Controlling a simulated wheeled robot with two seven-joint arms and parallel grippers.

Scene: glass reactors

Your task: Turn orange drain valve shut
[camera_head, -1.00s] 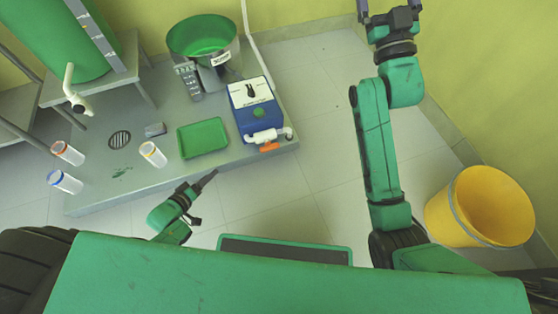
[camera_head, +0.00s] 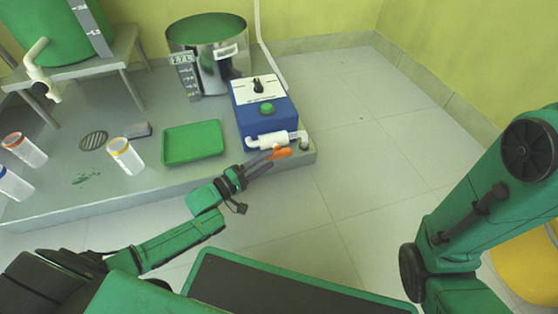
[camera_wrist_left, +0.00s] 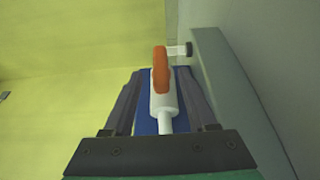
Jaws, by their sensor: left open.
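The orange drain valve handle (camera_head: 280,153) is on the white drain pipe (camera_head: 268,140) at the front of the blue pump box (camera_head: 262,115). In the left wrist view the orange handle (camera_wrist_left: 160,70) lies between the two fingers, near their tips, with the white pipe (camera_wrist_left: 163,103) below it. My left gripper (camera_head: 262,161) is open and reaches up to the handle from the front left. I cannot tell whether a finger touches it. My right arm (camera_head: 480,200) shows at the right, but its gripper is out of the picture.
A green tray (camera_head: 193,143), a yellow-capped jar (camera_head: 125,155) and a grey block (camera_head: 138,130) are on the grey platform (camera_head: 165,185). A steel pot (camera_head: 210,60) stands behind the blue box. The tiled floor (camera_head: 370,150) to the right is clear. A yellow bucket (camera_head: 530,262) is at the lower right.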

